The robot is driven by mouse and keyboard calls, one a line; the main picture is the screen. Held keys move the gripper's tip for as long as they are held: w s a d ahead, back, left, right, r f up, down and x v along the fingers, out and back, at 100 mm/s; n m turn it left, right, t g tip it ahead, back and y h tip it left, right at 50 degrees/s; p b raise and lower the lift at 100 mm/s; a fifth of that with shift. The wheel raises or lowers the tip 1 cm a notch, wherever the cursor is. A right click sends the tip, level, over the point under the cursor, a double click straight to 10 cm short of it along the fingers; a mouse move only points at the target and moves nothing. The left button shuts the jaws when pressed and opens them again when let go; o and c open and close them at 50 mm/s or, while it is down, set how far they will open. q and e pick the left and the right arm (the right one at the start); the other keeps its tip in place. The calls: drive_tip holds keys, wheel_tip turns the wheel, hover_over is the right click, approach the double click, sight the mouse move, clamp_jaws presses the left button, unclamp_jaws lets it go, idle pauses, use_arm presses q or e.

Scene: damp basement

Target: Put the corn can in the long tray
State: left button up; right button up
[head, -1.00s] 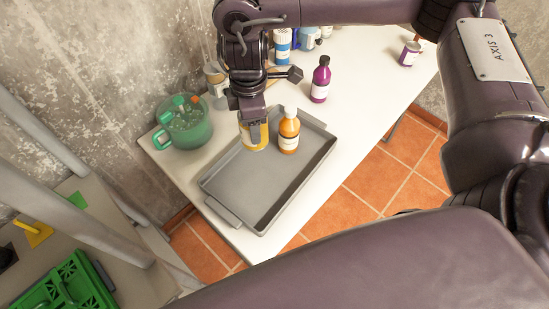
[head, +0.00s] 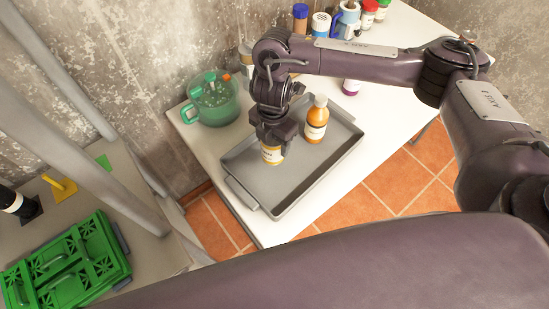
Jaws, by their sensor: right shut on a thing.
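The corn can (head: 272,155), yellow with a pale label, is in my right gripper (head: 272,140). The gripper comes down from above and is shut on the can's upper part. The can is over the floor of the long grey tray (head: 285,188), near its back left side. I cannot tell whether its base touches the tray. An orange bottle with a pale cap (head: 316,122) stands upright in the tray, just right of the can and apart from it. My left gripper is not in view.
Several jars and a blue-handled mug (head: 347,20) stand at the back. A green crate (head: 65,262) lies at lower left. The tray's front is clear.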

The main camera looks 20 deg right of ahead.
sight(273, 152)
wheel_tip(273, 152, down, 5)
drive_tip(key=shift+f+b, duration=0.15)
drive_tip(key=shift+b, duration=0.5)
drive_tip(key=shift+f+b, duration=0.7)
drive_tip(key=shift+f, duration=1.1)
drive_tip(key=shift+f, duration=0.15)
drive_tip(key=o, duration=1.3)
drive_tip(key=shift+o, duration=0.2)
